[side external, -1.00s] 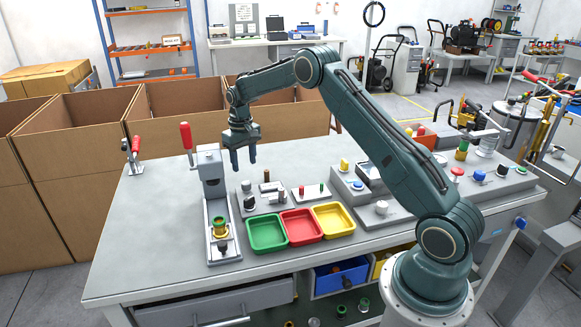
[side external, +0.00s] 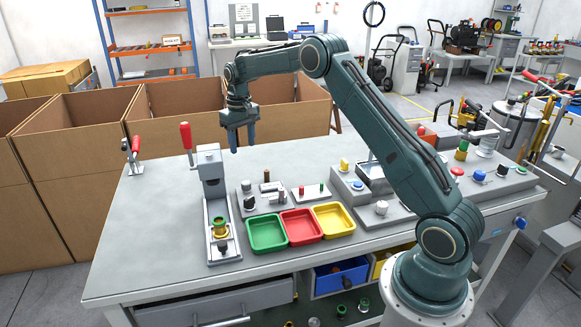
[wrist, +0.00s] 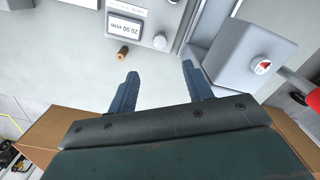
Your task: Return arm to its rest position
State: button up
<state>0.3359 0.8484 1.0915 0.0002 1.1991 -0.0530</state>
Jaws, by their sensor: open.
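My gripper (side external: 241,138) hangs above the grey workbench (side external: 160,210) toward its back edge, fingers pointing down. It is open and empty, and it touches nothing. In the wrist view its two blue fingers (wrist: 158,88) stand apart with only the grey bench top between them. A small brown cylinder (wrist: 123,53) and a display reading 20.00 mm show near the left finger. A grey block with a round red-and-white mark (wrist: 225,55) shows at the right.
A toggle press (side external: 216,190) with a red handle stands below and left of my gripper. Green (side external: 267,248), red (side external: 301,240) and yellow (side external: 334,233) trays lie on the bench front. Cardboard boxes (side external: 80,135) line the back. Button units (side external: 478,177) stand at the right.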

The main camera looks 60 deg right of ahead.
jog(key=s+a+r+n+t, duration=0.1)
jog(key=s+a+r, duration=0.5)
jog(key=s+r, duration=0.25)
jog(key=s+a+r+t, duration=0.2)
jog(key=s+a+r, duration=0.45)
jog(key=r, duration=0.25)
jog(key=s+a+f+n+t, duration=0.1)
jog(key=s+a, duration=0.2)
jog(key=s, duration=0.8)
jog(key=s+a+f+n+t, duration=0.1)
jog(key=s+a, duration=0.3)
jog(key=s, duration=0.8)
jog(key=shift+s+f+t, duration=0.25)
jog(key=shift+t, duration=0.05)
jog(key=shift+a, duration=0.1)
